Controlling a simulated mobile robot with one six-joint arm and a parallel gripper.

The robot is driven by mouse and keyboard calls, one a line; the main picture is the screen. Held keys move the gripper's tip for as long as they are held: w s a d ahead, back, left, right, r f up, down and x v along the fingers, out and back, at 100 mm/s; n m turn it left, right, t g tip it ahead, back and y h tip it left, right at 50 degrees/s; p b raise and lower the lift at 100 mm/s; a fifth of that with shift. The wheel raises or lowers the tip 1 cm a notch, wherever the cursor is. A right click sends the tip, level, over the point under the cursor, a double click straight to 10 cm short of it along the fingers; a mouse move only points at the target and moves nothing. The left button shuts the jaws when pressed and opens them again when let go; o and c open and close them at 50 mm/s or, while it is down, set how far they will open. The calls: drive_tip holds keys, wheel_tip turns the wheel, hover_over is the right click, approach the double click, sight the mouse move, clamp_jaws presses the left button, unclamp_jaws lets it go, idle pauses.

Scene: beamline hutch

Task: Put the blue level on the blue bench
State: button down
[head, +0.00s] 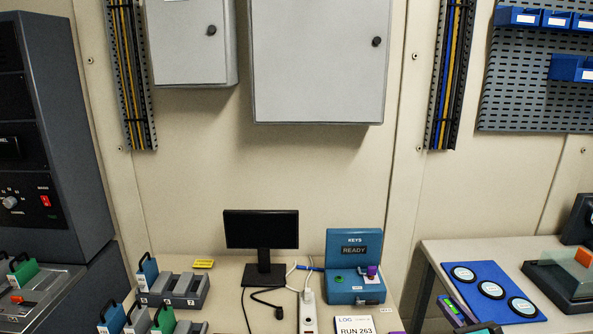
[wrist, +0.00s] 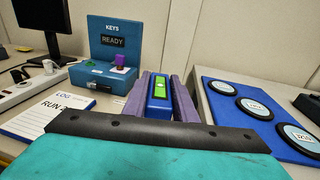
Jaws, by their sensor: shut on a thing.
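The blue level (wrist: 158,105) is a blue block with a bright green vial on top. My gripper (wrist: 160,76) is shut on it, with a purple finger along each side. In the head view my gripper (head: 456,309) shows at the bottom, in front of the right bench's left end, with the green of the level between its fingers. The right bench (head: 443,247) has a pale top and a blue mat (head: 505,272). I cannot tell for sure whether this is the blue bench. The level's underside is hidden.
Several round discs (head: 491,289) lie on the mat, with a clear-covered box (head: 565,280) to its right. The middle table holds a blue key box (head: 353,250), a monitor (head: 261,229), a log sheet (head: 354,325) and a power strip (head: 308,312). A gap separates the two tables.

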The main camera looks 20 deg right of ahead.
drive_tip(key=w+a+r+n+y+b, duration=0.1)
drive_tip(key=w+a+n+y, duration=0.25)
drive_tip(key=w+a, duration=0.65)
drive_tip(key=w+a+n+y+b, duration=0.15)
drive_tip(key=w+a+y, duration=0.45)
drive_tip(key=a, duration=0.7)
drive_tip(key=w+a+r+n+g+y+b, duration=0.1)
drive_tip(key=a+n+g+y, duration=0.6)
drive_tip(key=a, duration=2)
drive_tip(key=shift+w+n, duration=0.3)
drive_tip(key=shift+w, duration=0.15)
drive_tip(key=shift+w, duration=0.1)
